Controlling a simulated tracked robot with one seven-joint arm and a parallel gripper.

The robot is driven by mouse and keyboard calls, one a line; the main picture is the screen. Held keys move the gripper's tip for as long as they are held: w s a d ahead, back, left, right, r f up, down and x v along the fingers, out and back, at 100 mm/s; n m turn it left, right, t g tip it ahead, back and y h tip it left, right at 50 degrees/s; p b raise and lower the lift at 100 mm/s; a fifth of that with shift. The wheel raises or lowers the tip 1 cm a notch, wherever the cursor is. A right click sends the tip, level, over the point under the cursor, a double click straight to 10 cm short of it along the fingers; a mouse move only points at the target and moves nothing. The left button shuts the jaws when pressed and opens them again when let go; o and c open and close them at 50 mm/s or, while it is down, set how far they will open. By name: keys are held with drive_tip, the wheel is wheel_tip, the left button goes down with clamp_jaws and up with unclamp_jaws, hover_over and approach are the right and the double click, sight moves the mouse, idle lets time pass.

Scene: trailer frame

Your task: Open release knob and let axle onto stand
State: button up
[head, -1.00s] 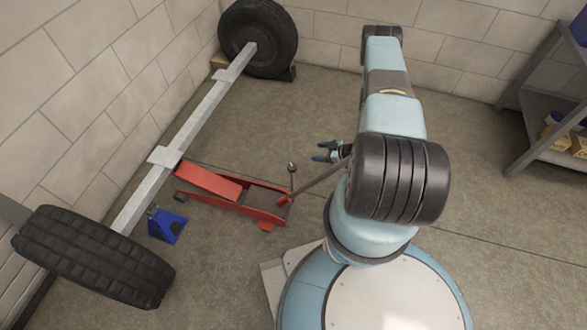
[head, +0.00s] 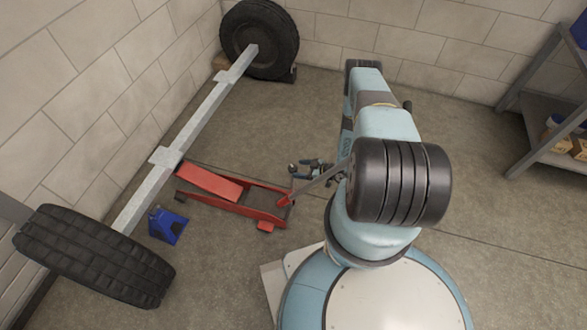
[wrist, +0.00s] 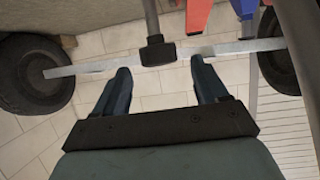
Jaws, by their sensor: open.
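The red floor jack (head: 262,210) lies on the floor, its front end close to the axle; contact is unclear. Its release knob (head: 293,169) is a dark cap on a thin rod; in the wrist view the knob (wrist: 157,52) shows just beyond and between the fingertips. My gripper (head: 308,167) is open and empty close to the knob; its two fingers (wrist: 165,75) are spread in the wrist view. The grey axle (head: 190,131) runs along the wall between two tyres. The blue stand (head: 168,226) stands on the floor beside the axle; whether they touch is unclear.
The jack's grey handle (head: 322,180) slopes up from the jack toward my arm, close to my gripper. The near tyre (head: 95,258) and far tyre (head: 262,40) flank the axle. A metal shelf (head: 545,135) stands at the right. Floor between is clear.

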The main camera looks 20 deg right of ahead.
sight(295, 168)
drive_tip(key=shift+x, duration=2.4)
drive_tip(key=shift+c, duration=0.2)
